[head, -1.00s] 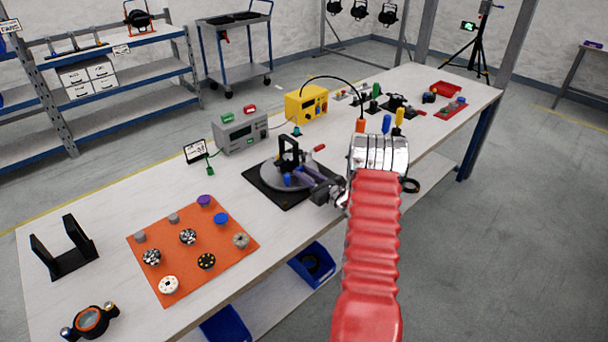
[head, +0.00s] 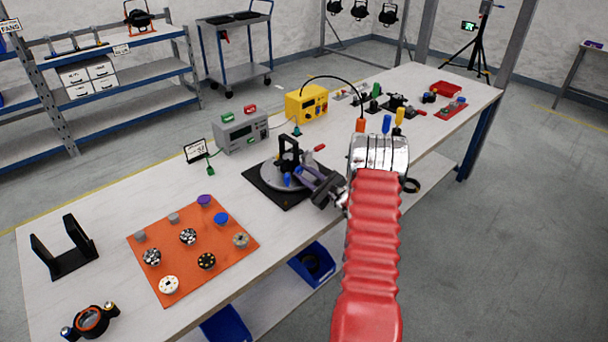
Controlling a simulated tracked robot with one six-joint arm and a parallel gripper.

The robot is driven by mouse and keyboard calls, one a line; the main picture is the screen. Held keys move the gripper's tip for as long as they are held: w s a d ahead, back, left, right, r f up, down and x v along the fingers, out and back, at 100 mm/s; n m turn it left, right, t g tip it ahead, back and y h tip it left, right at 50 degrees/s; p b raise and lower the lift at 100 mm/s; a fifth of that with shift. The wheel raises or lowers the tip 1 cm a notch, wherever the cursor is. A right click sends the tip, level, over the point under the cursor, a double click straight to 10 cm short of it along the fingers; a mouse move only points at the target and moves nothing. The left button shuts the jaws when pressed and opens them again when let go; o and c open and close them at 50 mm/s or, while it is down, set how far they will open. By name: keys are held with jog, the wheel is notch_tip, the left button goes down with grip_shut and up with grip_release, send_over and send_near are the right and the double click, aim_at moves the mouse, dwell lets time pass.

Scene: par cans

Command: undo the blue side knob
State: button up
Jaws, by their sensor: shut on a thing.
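A par can fixture with a black yoke (head: 288,152) sits on a grey round turntable (head: 270,180) on a black mat, near the middle of the bench. The small blue side knob (head: 287,179) shows low on the near side of the fixture. My gripper (head: 297,178) reaches in from the right and is shut on the blue side knob. The jaws and wrist hide part of the knob and the right side of the fixture. A red handle (head: 319,147) sticks out behind the yoke.
An orange mat (head: 220,247) with several knobs and round parts lies at front left. A black cradle (head: 66,262) stands left of it. A grey box (head: 240,131) and a yellow box (head: 306,103) stand behind the fixture. Bare bench lies between the orange and black mats.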

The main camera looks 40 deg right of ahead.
jog(key=o, duration=1.1)
jog(key=s, duration=1.3)
jog(key=shift+s+d, duration=0.2)
jog(key=shift+s, duration=0.15)
